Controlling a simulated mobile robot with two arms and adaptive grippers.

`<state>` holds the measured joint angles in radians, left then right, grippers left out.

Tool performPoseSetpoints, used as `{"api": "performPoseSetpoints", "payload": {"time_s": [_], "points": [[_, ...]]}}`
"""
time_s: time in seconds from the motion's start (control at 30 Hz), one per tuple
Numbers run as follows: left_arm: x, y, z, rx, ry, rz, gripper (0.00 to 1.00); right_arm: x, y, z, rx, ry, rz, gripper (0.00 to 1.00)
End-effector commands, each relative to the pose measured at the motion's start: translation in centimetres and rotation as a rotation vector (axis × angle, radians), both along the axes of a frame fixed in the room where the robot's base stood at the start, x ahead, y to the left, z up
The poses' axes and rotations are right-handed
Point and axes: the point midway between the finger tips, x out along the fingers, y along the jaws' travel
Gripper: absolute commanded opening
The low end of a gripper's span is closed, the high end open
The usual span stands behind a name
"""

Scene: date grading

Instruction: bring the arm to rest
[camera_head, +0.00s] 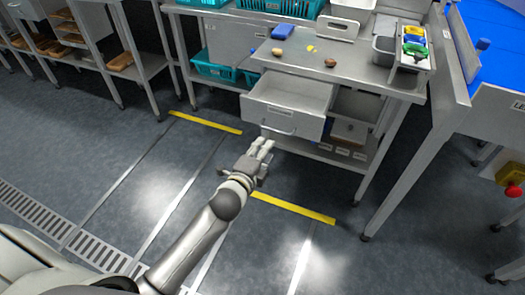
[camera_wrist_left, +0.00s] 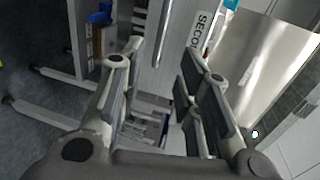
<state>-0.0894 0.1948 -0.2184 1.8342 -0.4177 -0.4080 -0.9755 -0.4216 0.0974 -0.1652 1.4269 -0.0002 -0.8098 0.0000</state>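My left arm comes in from the bottom left in the head view. Its gripper (camera_head: 262,150) is in front of the open drawer (camera_head: 290,98) of the steel table, a little below the drawer's handle and apart from it as far as I can tell. In the left wrist view the gripper's two fingers (camera_wrist_left: 155,95) are spread apart with nothing held between them. The drawer's labelled front (camera_wrist_left: 185,40) and its handle show beyond the fingers. The drawer looks empty in the head view. My right gripper is not in view.
On the steel table (camera_head: 340,68) lie two brown dates (camera_head: 277,52) (camera_head: 330,63), a blue block (camera_head: 283,31) and a container with coloured items (camera_head: 413,45). A blue conveyor (camera_head: 495,45) stands at right. Teal crates (camera_head: 215,70) are at left. The floor in front is clear.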

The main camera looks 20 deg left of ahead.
Motion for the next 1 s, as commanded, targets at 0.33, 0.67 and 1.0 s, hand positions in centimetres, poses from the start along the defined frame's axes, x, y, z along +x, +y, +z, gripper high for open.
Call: {"api": "performPoseSetpoints", "payload": {"time_s": [0.33, 0.67, 1.0], "points": [[-0.3, 0.1, -1.0, -0.024, 0.025, 0.009, 0.32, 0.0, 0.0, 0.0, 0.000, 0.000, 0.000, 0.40], [-9.8, 1.5, -18.6, -0.492, 0.478, 0.305, 0.32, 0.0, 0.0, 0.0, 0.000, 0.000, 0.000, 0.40], [-27.7, 1.1, -33.3, -0.917, 0.909, 0.854, 0.32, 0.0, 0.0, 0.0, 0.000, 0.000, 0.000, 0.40]]}}
